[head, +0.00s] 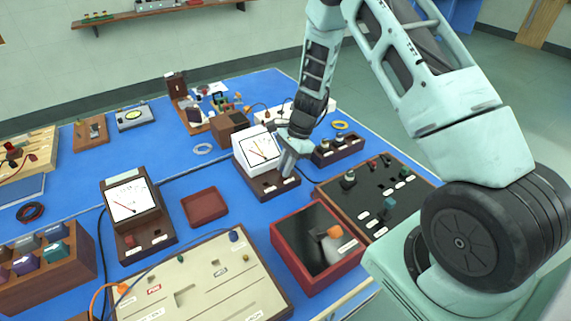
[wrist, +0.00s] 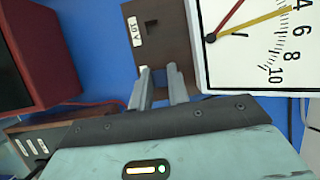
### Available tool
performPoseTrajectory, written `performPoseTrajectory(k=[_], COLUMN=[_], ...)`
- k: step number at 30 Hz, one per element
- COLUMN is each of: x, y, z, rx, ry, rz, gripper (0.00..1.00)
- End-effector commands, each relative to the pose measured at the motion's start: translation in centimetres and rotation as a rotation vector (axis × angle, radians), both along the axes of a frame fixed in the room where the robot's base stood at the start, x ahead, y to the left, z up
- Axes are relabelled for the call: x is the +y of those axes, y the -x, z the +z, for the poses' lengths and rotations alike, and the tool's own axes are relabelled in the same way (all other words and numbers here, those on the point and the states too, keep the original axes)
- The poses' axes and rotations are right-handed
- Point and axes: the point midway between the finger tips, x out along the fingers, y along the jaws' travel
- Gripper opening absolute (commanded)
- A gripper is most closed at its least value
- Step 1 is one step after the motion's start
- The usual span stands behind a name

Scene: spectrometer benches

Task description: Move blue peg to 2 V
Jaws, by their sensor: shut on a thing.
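My gripper (head: 285,170) is down at the brown base (head: 266,187) of the white-faced meter (head: 258,148), just in front of its dial. The base (wrist: 165,50) carries a dark socket beside a label reading 10 V (wrist: 134,30). A pale label edge shows beside the left finger; its text, perhaps the 2 V mark, is hidden.
A dark box with socket posts (head: 338,150) stands right of the meter. In front are a red-rimmed tray (head: 283,252), a black panel (head: 368,215) and a cream board (head: 190,305). Another meter (head: 128,203) stands left. Blue bench is clear around the small red tray (head: 205,206).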

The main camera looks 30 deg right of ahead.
Motion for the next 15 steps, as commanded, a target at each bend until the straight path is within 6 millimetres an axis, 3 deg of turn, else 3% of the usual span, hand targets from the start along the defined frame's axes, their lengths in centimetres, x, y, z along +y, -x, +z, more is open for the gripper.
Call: performPoseTrajectory(k=[14,15], x=[0.00,0.00], y=[-0.02,-0.02], z=[-0.75,-0.75], rx=[0.000,0.000], ry=[0.000,0.000], rz=[0.000,0.000], gripper=[0.00,0.23])
